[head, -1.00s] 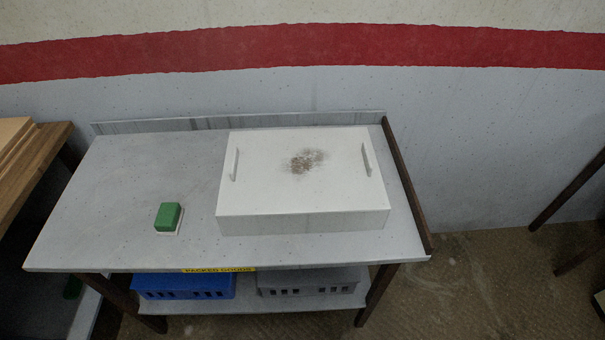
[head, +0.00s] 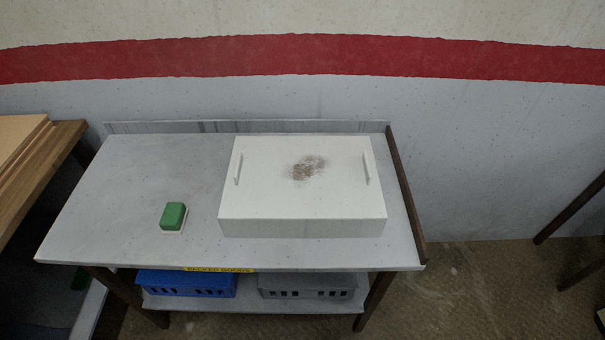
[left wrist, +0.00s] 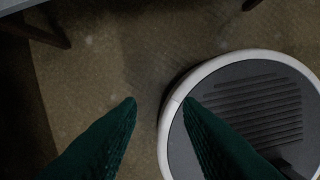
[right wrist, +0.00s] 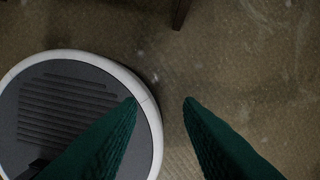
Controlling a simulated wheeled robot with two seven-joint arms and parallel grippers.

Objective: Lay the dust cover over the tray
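A white box-shaped piece (head: 290,205) with two upright handles and a brown-grey smudge on its top sits on the right half of the grey table. It looks like the dust cover. I cannot tell whether a tray is under it; no separate tray shows. My left gripper (left wrist: 159,102) is open and empty above the floor in the left wrist view. My right gripper (right wrist: 160,102) is open and empty above the floor in the right wrist view. Neither gripper shows in the head view, and both are away from the white piece.
A green block on a white base (head: 173,217) stands left of the white piece on the table (head: 110,215). A blue crate (head: 187,284) and a grey crate (head: 307,286) sit on the lower shelf. A wooden surface (head: 40,170) is at the left. A raised strip edges the table's back.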

